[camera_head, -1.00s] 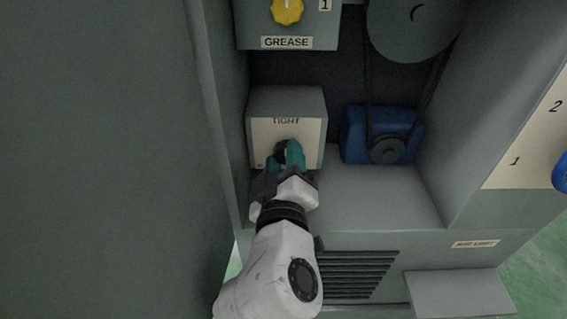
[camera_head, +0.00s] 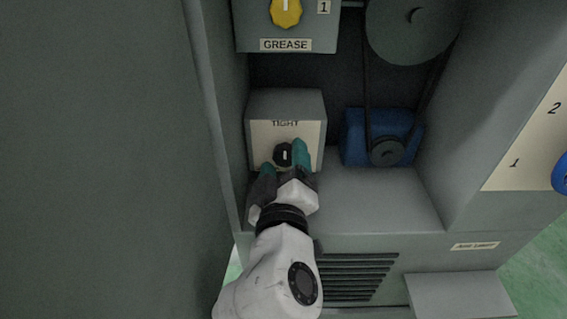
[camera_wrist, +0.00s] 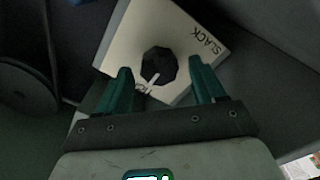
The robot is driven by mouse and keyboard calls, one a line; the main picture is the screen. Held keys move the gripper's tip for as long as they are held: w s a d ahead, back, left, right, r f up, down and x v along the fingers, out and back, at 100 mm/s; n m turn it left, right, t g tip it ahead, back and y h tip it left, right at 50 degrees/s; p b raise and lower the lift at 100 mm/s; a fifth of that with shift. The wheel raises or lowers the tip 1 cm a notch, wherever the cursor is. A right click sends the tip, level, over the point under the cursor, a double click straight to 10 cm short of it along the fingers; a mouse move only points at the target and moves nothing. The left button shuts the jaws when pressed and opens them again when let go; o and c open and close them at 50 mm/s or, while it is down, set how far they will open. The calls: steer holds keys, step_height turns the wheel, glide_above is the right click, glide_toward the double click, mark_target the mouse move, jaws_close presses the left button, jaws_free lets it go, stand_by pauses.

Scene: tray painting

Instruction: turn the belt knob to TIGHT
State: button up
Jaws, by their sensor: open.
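The belt knob (camera_head: 283,155) is black with a white pointer line, on a pale plate (camera_head: 311,134) on the front of a grey box. The pointer points up toward the word TIGHT in the head view. In the wrist view the knob (camera_wrist: 159,65) has its pointer toward a label partly hidden by a finger, and SLACK shows on another side. My gripper (camera_head: 283,159) is open, with its teal fingers apart on either side of the knob. In the wrist view the fingers (camera_wrist: 159,72) show gaps to the knob on both sides.
Above is a GREASE panel with a yellow knob (camera_head: 286,11). To the right are a blue motor (camera_head: 353,138), its belt and a large pulley (camera_head: 415,25). A grey cabinet wall (camera_head: 222,110) stands close on the left. The ledge (camera_head: 375,200) right of my gripper is clear.

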steer(key=s+p, duration=0.1)
steer(key=s, duration=0.9)
steer(key=shift+s, duration=0.4)
